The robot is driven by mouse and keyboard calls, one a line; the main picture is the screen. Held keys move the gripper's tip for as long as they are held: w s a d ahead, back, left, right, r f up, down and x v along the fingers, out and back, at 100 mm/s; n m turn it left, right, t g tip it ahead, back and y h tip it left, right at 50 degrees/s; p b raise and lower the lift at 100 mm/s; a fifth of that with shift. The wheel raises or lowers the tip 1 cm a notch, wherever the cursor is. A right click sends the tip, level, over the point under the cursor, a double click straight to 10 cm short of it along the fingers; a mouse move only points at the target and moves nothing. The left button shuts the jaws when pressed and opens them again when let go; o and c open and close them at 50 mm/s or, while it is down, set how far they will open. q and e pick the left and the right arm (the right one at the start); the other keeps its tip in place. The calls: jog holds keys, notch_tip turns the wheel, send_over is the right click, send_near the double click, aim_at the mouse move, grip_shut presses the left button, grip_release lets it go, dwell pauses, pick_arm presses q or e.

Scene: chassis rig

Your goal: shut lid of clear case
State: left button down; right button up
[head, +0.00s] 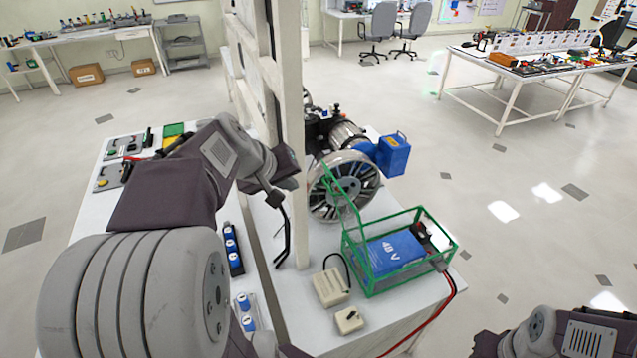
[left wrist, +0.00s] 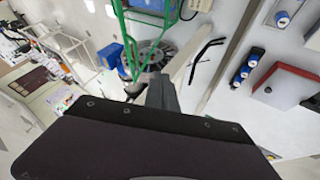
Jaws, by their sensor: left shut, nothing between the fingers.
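The clear case (head: 400,283) has green edges and stands on the right part of the white table, with a blue 48 V battery (head: 392,252) inside. Its lid (head: 341,197) is open, raised up and leaning back at the case's left side. My left gripper (head: 276,192) is shut and empty, above the table to the left of the lid and apart from it. In the left wrist view the shut left gripper (left wrist: 161,92) points toward the wheel, with the lid's green edges (left wrist: 124,42) close by. Of my right arm only links show at the bottom right; its fingertips are hidden.
A white upright post (head: 292,130) stands between my left arm and the case. A spoked wheel with a motor (head: 345,187) stands behind the lid. Cream boxes (head: 331,286), a black bent rod (head: 284,240) and a red cable (head: 447,300) lie near the case.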

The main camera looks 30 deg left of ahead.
pick_arm(q)
jog(key=w+d+f+p, duration=0.3)
jog(key=w+f, duration=0.2)
jog(key=w, duration=0.3)
jog(key=shift+f, duration=0.4)
jog(key=shift+a, duration=0.25)
